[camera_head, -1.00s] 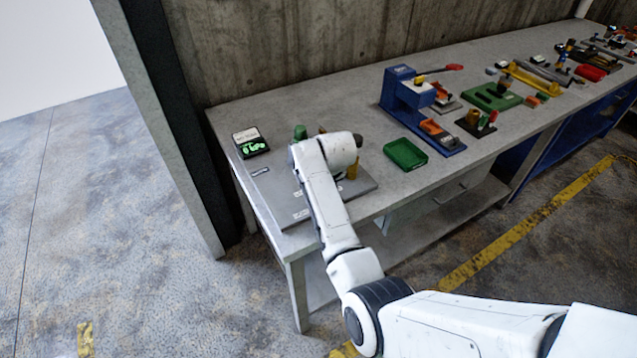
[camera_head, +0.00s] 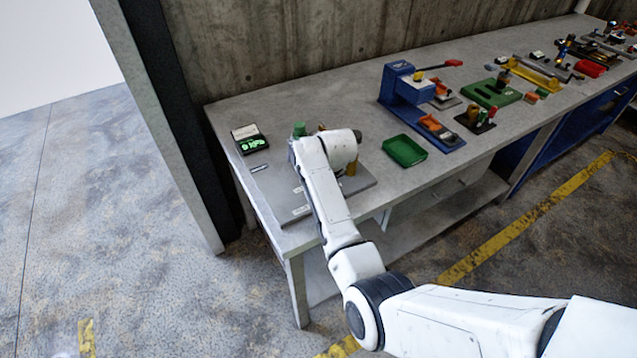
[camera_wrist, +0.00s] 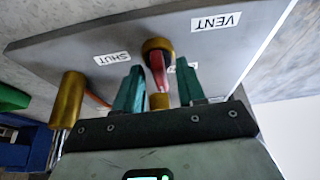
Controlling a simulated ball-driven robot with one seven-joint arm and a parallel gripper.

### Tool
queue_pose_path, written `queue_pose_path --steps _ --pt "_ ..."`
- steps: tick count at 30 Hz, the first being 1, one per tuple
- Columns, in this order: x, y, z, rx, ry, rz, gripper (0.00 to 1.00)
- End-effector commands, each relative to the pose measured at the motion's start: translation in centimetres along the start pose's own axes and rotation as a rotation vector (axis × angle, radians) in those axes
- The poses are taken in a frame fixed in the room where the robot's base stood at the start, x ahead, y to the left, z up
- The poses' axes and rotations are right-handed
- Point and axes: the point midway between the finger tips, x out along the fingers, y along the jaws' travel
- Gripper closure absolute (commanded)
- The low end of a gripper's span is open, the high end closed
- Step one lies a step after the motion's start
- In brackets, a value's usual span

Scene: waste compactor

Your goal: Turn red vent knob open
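The red vent knob (camera_wrist: 158,68) shows in the wrist view on a round brass base, with its lever turned toward my gripper. It stands on a grey panel (camera_wrist: 228,62) with a VENT label (camera_wrist: 215,21) above right of it, a SHUT label (camera_wrist: 112,58) to its left and another label, partly hidden, to its right. My gripper (camera_wrist: 160,73) is open, its two teal fingers on either side of the red lever with gaps visible. In the head view my arm hides the knob and gripper; the panel (camera_head: 296,211) shows on the bench's near left end.
A brass post (camera_wrist: 68,100) stands left of my fingers in the wrist view. In the head view, a small box with a green display (camera_head: 250,140) sits behind the panel. A green tray (camera_head: 405,151) and blue press (camera_head: 405,90) stand to the right.

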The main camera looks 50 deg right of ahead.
Motion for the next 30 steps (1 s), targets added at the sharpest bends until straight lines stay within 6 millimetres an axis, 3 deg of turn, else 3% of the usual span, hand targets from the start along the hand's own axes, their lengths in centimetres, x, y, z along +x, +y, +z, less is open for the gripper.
queue_pose_path --steps 11,24,30 --pt "-1.1 0.0 -0.2 0.001 0.006 0.002 0.61" --pt "-8.4 0.0 -0.1 0.000 0.006 0.002 0.61" --pt "-10.4 0.0 -0.1 0.000 0.003 0.001 0.61"
